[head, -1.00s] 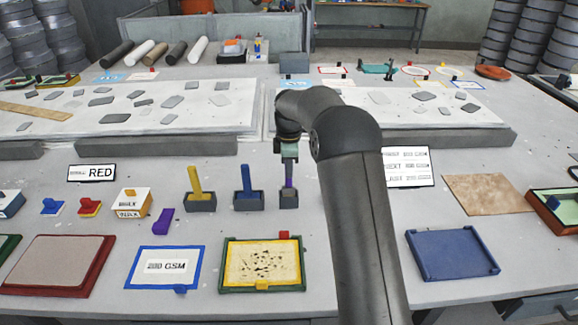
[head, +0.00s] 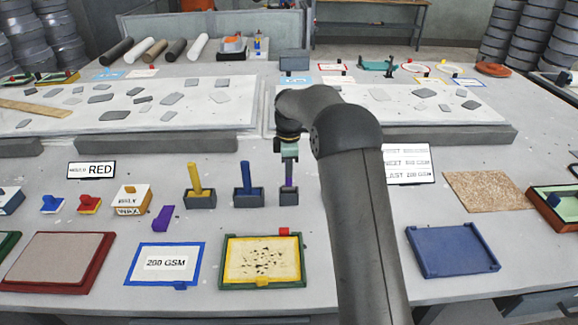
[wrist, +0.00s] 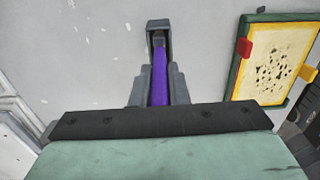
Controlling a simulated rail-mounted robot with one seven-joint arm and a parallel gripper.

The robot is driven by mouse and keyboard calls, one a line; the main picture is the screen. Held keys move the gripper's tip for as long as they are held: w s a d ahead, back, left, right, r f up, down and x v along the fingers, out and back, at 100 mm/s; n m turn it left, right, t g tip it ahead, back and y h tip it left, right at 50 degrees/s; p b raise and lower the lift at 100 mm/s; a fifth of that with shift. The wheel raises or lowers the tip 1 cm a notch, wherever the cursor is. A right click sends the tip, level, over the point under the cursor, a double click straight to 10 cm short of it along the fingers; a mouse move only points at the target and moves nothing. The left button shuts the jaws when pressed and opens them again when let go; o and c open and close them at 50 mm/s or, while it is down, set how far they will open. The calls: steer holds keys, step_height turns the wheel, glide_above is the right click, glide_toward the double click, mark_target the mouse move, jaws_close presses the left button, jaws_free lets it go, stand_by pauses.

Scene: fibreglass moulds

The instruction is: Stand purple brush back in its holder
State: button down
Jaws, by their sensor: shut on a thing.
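The purple brush (head: 288,176) stands upright under my gripper (head: 289,160), in line with the small grey holder (head: 289,199). My gripper is shut on the upper part of its handle. In the wrist view the purple handle (wrist: 159,78) runs down between the two grey fingers (wrist: 158,95) to a dark lower end in the grey holder (wrist: 158,24). The brush's lower end looks to be inside the holder's walls, but I cannot tell whether it touches the bottom.
Matching holders with a blue brush (head: 246,178) and a yellow brush (head: 195,178) stand to the left. A separate purple block (head: 162,218) lies further left. A green-framed yellow panel (head: 262,260) lies in front. A white sign (head: 407,165) stands to the right.

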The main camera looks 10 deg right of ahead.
stand_by(0.3)
steer(key=c, duration=1.3)
jaws_free()
steer(key=shift+r, duration=0.1)
step_height(320, 180, up, 17)
steer(key=shift+r, duration=0.15)
steer(key=s+a+m, duration=0.1)
steer(key=s+m, duration=0.6)
steer(key=s, duration=1)
steer(key=s+f+m, duration=0.3)
steer(key=s+f, duration=0.1)
steer(key=s, duration=0.4)
steer(key=s+f+m, duration=0.3)
steer(key=s+f, duration=0.1)
steer(key=s, duration=0.4)
steer(key=s+f+m, duration=0.3)
steer(key=s+f, duration=0.1)
steer(key=s, duration=0.4)
steer(key=shift+d+t, duration=0.3)
